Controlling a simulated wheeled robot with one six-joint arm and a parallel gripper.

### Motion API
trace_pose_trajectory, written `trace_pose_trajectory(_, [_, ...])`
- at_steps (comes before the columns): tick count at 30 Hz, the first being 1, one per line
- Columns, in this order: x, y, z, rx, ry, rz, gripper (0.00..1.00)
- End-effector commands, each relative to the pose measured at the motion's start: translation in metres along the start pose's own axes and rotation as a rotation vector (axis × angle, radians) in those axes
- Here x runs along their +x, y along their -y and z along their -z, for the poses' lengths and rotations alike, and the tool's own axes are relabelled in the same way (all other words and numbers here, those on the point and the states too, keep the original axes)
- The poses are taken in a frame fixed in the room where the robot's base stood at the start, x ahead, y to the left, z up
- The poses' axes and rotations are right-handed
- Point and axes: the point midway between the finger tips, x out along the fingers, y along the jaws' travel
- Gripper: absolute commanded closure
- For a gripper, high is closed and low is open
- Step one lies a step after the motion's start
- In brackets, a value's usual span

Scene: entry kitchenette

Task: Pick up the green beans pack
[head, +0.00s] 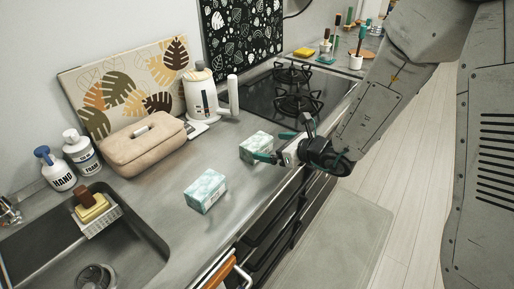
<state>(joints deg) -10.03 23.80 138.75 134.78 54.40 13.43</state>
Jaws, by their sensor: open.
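Two pale green-and-white patterned boxes lie on the grey counter. The nearer box (206,191) is in the open, right of the sink. The farther box (256,146) is beside my gripper (282,139). I cannot read a label on either, so I cannot tell which is the green beans pack. My gripper is open at the counter's front edge, with one teal-tipped finger close to the farther box. A small whitish thing (291,153) shows between the fingers; I cannot tell what it is or whether it touches them.
A white kettle (201,94) and a beige bread box (143,144) stand toward the wall. The black gas hob (290,92) is behind my gripper. The sink (96,250), with soap bottles (70,160) behind it, is at left. The counter around the nearer box is clear.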

Motion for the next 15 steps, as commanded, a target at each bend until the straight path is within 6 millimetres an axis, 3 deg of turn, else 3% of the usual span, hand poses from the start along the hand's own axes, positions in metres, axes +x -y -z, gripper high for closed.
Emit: trace_pose_trajectory(15, [0.066, -0.001, -0.005, -0.002, 0.000, -0.001, 0.00])
